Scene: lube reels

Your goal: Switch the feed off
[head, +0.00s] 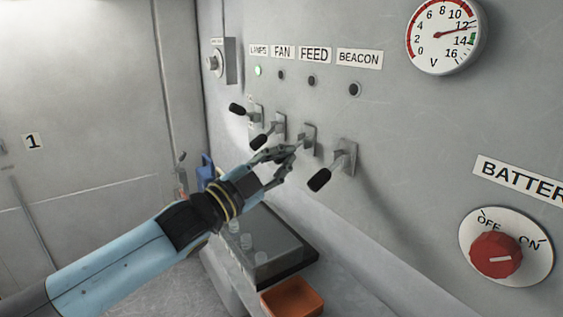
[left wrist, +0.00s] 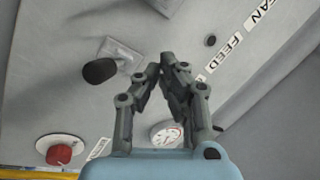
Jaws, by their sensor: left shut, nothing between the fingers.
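The FEED label (head: 314,55) is on the grey wall panel, with a dark indicator lamp (head: 311,80) under it. Below is the FEED switch's mounting plate (head: 309,138); my left gripper hides its handle in the head view. My left gripper (head: 293,150) is shut and empty in front of that switch; I cannot tell whether it touches it. In the left wrist view the shut fingers (left wrist: 169,62) point toward the panel. The FEED label (left wrist: 226,52) shows at their right, and a switch plate (left wrist: 165,4) is cut off by the top edge. My right gripper is out of view.
The FAN lever (head: 262,140) and BEACON lever (head: 320,179), with black handles, stand close on either side. A red battery knob (head: 495,255) and gauge (head: 443,37) are right. An orange tray (head: 292,298) lies below.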

